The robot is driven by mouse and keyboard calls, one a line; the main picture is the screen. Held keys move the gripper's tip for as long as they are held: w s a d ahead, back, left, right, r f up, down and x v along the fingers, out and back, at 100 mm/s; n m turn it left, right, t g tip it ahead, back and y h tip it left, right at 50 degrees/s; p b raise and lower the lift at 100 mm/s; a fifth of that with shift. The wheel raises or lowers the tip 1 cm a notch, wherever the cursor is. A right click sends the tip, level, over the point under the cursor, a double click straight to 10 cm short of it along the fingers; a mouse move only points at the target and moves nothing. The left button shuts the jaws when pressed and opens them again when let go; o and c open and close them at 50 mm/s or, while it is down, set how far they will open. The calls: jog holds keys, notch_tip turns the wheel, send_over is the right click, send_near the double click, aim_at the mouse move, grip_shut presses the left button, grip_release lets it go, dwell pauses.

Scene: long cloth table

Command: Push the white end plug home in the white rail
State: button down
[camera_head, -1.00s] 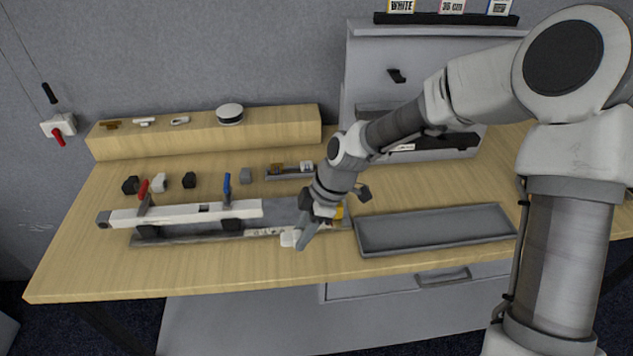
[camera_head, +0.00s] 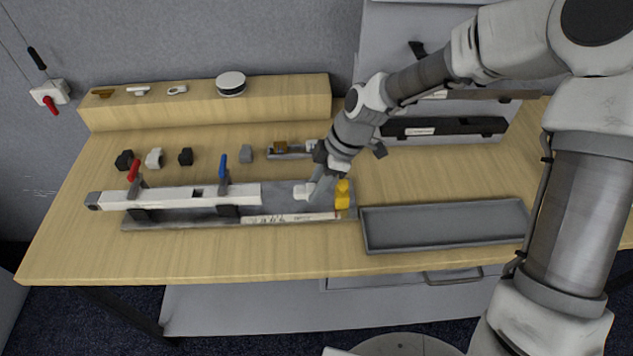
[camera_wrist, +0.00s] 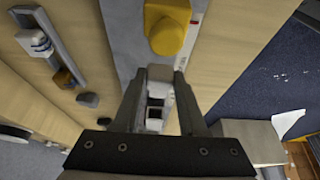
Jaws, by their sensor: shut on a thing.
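The white rail (camera_head: 180,197) lies along the grey fixture (camera_head: 285,203), under a red-handled clamp (camera_head: 134,172) and a blue-handled clamp (camera_head: 223,170). A dark grey cap (camera_head: 92,201) sits at its left end. My gripper (camera_head: 310,190) is shut on the white end plug (camera_head: 300,191), to the right of the rail's right end with a clear gap between. The plug also shows between the fingers in the wrist view (camera_wrist: 158,75). A yellow block (camera_head: 342,194) stands on the fixture just right of my gripper; it also shows in the wrist view (camera_wrist: 170,28). The rail is not recognisable there.
Several small blocks stand behind the rail, among them a white one (camera_head: 154,158) and a grey one (camera_head: 246,153). A small holder (camera_head: 288,154) stands behind my gripper. A long grey tray (camera_head: 445,225) lies right of the fixture. A wooden ledge (camera_head: 205,103) runs along the back.

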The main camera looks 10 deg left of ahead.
aim_at(303, 189)
jog(key=shift+r, duration=0.1)
jog(key=shift+s+a+b, duration=0.15)
jog(key=shift+s+a, duration=0.05)
jog(key=shift+a, duration=0.45)
jog(key=shift+s+a+b, duration=0.15)
jog(key=shift+s+a, duration=0.05)
jog(key=shift+a, duration=0.45)
jog(key=shift+s+a+b, duration=0.2)
jog(key=shift+s+a, duration=0.05)
jog(key=shift+a, duration=0.5)
jog(key=shift+s+a+b, duration=0.15)
jog(key=shift+s+a, duration=0.05)
jog(key=shift+a, duration=0.5)
jog(key=shift+s+a+b, duration=0.2)
jog(key=shift+s+a, duration=0.05)
jog(key=shift+a, duration=0.6)
jog(key=shift+s+a+b, duration=0.15)
jog(key=shift+s+a, duration=0.1)
jog(key=shift+a, duration=0.55)
jog(key=shift+s+a, duration=0.1)
jog(key=shift+a, duration=0.1)
jog(key=shift+c, duration=1.9)
grip_release()
jog(key=p+v, duration=0.2)
jog(key=v, duration=1.5)
jog(key=shift+r, duration=0.2)
